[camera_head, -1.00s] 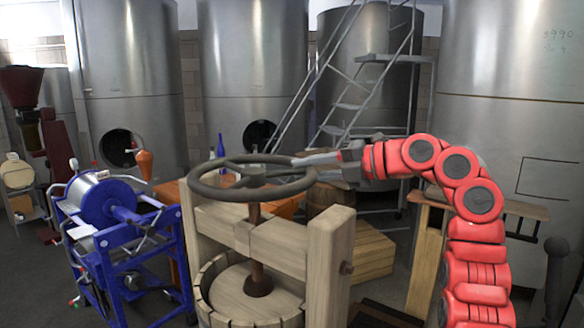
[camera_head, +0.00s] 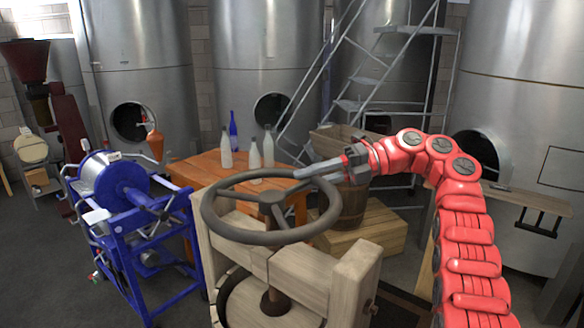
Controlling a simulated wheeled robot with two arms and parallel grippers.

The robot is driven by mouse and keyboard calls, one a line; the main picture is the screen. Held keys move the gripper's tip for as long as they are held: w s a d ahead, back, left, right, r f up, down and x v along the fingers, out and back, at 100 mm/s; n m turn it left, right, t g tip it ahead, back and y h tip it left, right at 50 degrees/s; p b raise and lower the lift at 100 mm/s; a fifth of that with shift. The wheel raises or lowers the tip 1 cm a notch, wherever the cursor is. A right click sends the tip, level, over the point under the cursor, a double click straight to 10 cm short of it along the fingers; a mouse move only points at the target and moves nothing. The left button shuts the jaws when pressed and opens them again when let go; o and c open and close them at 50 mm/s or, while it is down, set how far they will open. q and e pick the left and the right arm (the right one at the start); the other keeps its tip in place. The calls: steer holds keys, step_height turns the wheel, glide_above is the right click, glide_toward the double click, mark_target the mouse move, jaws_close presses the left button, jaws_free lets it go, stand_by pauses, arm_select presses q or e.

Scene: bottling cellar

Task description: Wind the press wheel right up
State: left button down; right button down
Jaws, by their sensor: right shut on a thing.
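The press wheel (camera_head: 228,231) is a dark grey ring with spokes, lying level on top of the wooden press. Its screw runs down through the pale wooden crossbeam (camera_head: 322,280) into the slatted tub below, which is cut off by the bottom edge. My right gripper (camera_head: 318,172) comes in from the right on a red arm and is shut on the wheel's rim at the far right side. The finger ends partly overlap the rim. My left gripper is not in view.
An orange-brown table (camera_head: 200,169) with several bottles stands behind the press. A blue machine (camera_head: 118,228) is close on the left. A wooden barrel (camera_head: 353,204), a wooden crate (camera_head: 368,232) and metal steps (camera_head: 375,107) stand behind on the right. Steel tanks line the back.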

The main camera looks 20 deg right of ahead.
steer(key=shift+a+f, duration=0.1)
steer(key=shift+f, duration=0.1)
steer(key=c, duration=1)
jaws_free()
steer(key=o, duration=0.3)
steer(key=shift+w, duration=0.15)
steer(key=shift+r, duration=0.2)
